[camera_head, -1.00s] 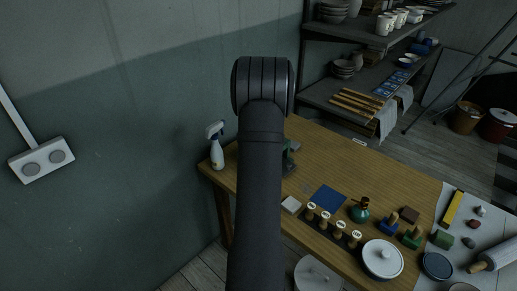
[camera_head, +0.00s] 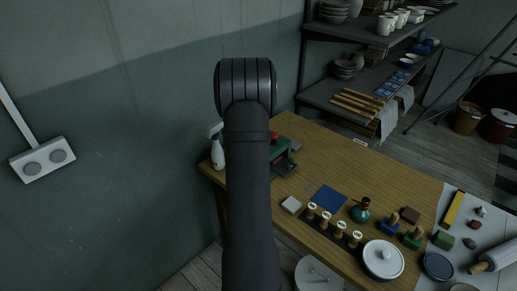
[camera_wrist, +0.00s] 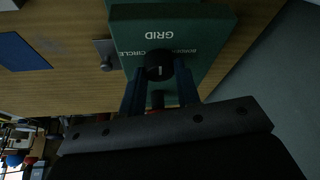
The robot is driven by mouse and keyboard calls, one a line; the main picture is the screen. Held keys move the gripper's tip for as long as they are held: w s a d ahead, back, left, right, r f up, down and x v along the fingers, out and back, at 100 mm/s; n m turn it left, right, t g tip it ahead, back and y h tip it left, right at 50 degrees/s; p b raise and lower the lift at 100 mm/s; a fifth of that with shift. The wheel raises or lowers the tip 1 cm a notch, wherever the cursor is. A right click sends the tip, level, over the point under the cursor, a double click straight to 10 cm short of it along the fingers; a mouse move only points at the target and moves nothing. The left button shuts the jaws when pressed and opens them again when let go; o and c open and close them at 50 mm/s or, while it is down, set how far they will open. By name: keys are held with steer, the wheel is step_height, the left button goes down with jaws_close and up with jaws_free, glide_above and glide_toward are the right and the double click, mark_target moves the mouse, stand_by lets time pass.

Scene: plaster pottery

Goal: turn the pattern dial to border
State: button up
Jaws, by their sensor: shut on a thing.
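A dark green box (camera_wrist: 205,40) carries the black pattern dial (camera_wrist: 159,66) on its face in the wrist view. The word GRID is on the face, with CIRCLE and a partly hidden label nearer the dial. A small pale mark shows on the dial, but I cannot tell which label it points to. My gripper (camera_wrist: 160,76) has its two dark fingers shut on the dial, one on each side. In the head view the green box (camera_head: 284,158) with a red top part (camera_head: 274,137) is partly behind my arm, and my gripper is hidden there.
A spray bottle (camera_head: 217,152) stands left of the box at the table edge.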

steer(key=m+g+h, duration=0.1)
steer(key=m, duration=0.5)
steer(key=shift+w+a+g+h, duration=0.15)
steer(key=shift+g+h, duration=0.25)
steer(key=m+g, duration=0.1)
steer(key=m, duration=0.2)
steer(key=m+g, duration=0.1)
steer(key=m, duration=0.2)
steer(key=shift+w, duration=0.15)
steer(key=shift+m, duration=0.3)
steer(key=o, duration=1)
steer(key=v, duration=1.1)
steer(key=a+v, duration=0.1)
steer(key=v, duration=0.5)
steer(key=shift+w, duration=0.25)
